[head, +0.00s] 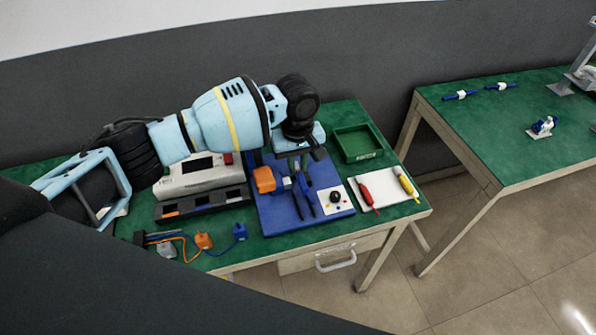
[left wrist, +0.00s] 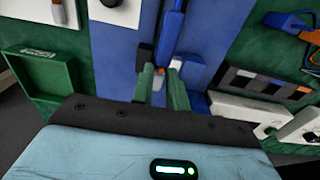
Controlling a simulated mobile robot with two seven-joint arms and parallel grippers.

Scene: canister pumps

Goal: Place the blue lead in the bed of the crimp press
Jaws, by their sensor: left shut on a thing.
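My left gripper (head: 304,168) reaches in from the left and points down over the blue base plate (head: 275,213) of the press. In the left wrist view its fingers (left wrist: 160,82) are shut on the blue lead (left wrist: 173,28), a blue bar with an orange-copper spot between the fingertips. The lead runs away toward the plate's front. Dark press parts and blue bars crowd around the fingertips, and an orange block (head: 264,180) stands left of them. The press bed is hidden by the fingers; I cannot tell whether the lead touches it. My right gripper is not in view.
A white tray (head: 388,205) with red (head: 367,194) and yellow (head: 407,185) pieces lies right of the plate. A green bin (head: 357,142) stands behind it. A grey device (head: 197,175), a dark rack (head: 205,206) and loose cables with orange and blue plugs lie left.

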